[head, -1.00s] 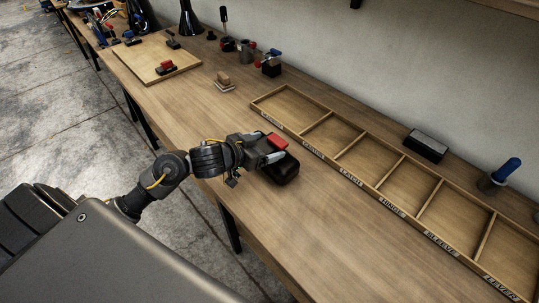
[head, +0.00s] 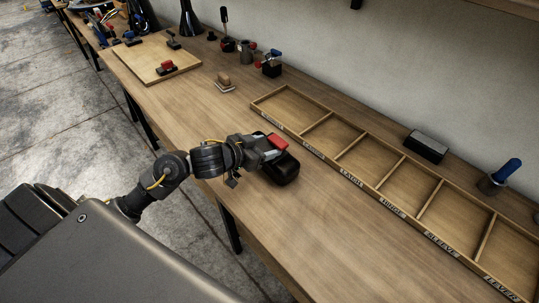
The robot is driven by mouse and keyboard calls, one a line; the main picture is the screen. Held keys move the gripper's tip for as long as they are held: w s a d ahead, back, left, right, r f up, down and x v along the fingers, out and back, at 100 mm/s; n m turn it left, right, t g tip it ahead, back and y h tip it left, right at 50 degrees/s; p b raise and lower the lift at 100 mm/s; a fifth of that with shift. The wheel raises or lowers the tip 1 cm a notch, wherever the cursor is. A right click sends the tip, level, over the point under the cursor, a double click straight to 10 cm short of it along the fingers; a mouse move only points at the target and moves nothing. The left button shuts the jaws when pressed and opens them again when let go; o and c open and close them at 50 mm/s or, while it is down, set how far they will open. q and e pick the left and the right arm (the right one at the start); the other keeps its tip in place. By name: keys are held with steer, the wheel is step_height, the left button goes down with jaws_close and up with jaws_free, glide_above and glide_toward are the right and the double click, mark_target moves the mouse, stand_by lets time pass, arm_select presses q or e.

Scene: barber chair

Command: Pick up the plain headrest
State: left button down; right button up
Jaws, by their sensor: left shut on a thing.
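The plain headrest (head: 284,171) is a dark, rounded block over the wooden workbench, near its front edge in the head view. My left gripper (head: 275,150) reaches in from the left and is shut on the headrest at its upper left side. The red and grey finger parts cover part of it. I cannot tell whether the headrest touches the bench or is just above it. My right gripper is not in view.
A long labelled wooden tray (head: 357,183) with empty compartments lies to the right. A wooden board (head: 150,62) with a red-topped piece is at the upper left. Clamps, a dark block (head: 425,147) and a blue-handled tool (head: 505,172) stand along the wall. The bench front is clear.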

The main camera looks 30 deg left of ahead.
arm_select(q)
steer(key=shift+r, duration=0.25)
steer(key=shift+r, duration=0.6)
steer(key=s+r+p, duration=0.1)
steer(key=r, duration=0.1)
steer(key=s+r+p, duration=0.1)
steer(key=r, duration=0.1)
steer(key=s+a+r+p, duration=0.1)
steer(key=r, duration=0.1)
steer(key=shift+a, duration=0.1)
steer(key=r+p+v, duration=0.1)
steer(key=p+v, duration=0.7)
steer(key=v, duration=0.4)
